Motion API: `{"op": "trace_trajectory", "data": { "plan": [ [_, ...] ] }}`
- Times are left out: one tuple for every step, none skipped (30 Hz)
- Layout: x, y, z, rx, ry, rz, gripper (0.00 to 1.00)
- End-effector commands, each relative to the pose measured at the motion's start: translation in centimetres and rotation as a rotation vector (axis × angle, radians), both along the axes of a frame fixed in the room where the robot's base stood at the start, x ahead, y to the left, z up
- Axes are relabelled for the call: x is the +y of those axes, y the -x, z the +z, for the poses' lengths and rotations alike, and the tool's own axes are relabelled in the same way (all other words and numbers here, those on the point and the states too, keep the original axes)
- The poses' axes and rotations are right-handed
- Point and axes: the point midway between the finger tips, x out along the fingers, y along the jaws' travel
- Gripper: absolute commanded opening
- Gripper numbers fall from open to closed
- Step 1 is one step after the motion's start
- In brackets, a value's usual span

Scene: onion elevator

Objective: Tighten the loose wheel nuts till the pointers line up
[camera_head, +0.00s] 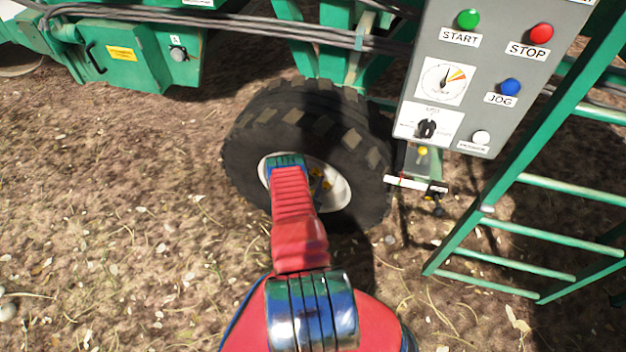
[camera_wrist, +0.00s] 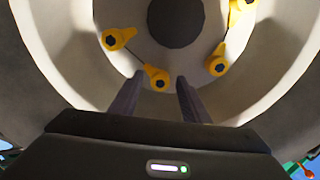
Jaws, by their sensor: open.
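The wheel (camera_head: 300,150) has a black lugged tyre and a cream rim; my red arm covers part of its hub. In the wrist view the dished rim (camera_wrist: 70,60) surrounds a dark round hub centre (camera_wrist: 175,20). Several nuts with yellow pointers sit around it: one at left (camera_wrist: 118,39), one at lower middle (camera_wrist: 156,76), one at right (camera_wrist: 217,62), and one cut by the top edge (camera_wrist: 240,8). My gripper (camera_wrist: 160,82) is open, its two dark fingers pointing at the hub just below the lower middle nut. I cannot tell whether they touch it.
A grey control panel (camera_head: 480,110) with START, STOP and JOG buttons stands right of the wheel. A green ladder (camera_head: 545,222) is at the right. Green machine frame and black cables (camera_head: 230,22) run behind. Bare soil (camera_head: 120,220) lies open at the left.

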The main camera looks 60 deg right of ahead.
Motion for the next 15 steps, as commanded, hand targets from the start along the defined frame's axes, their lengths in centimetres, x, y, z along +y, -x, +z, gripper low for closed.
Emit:
{"op": "trace_trajectory", "data": {
  "plan": [
    [0.3, 0.0, 0.0, 0.0, 0.0, 0.001, 0.42],
    [0.4, 0.0, 0.0, 0.0, 0.0, 0.001, 0.42],
    [0.8, 0.0, 0.0, 0.0, 0.0, 0.001, 0.42],
    [1.1, 0.1, 0.0, 0.0, -0.001, 0.002, 0.42],
    [1.4, 0.1, -0.1, 0.0, -0.002, 0.002, 0.42],
    [1.9, 0.2, -0.1, 0.0, -0.001, 0.002, 0.42],
    [2.4, 0.3, 0.0, 0.001, -0.001, 0.002, 0.42],
    [2.8, 0.4, -0.1, 0.002, -0.002, 0.002, 0.42],
    [3.5, 0.4, -0.1, 0.002, -0.002, 0.002, 0.42],
    [4.0, 0.5, -0.1, 0.001, -0.002, 0.003, 0.42],
    [4.5, 0.6, -0.1, 0.001, -0.002, 0.002, 0.42],
    [5.2, 0.7, -0.1, 0.002, -0.003, 0.003, 0.42],
    [5.7, 0.8, -0.1, 0.003, -0.001, 0.003, 0.42],
    [6.3, 0.9, -0.1, 0.002, -0.002, 0.003, 0.42],
    [7.0, 1.0, -0.1, 0.001, -0.003, 0.003, 0.42]
  ]
}}
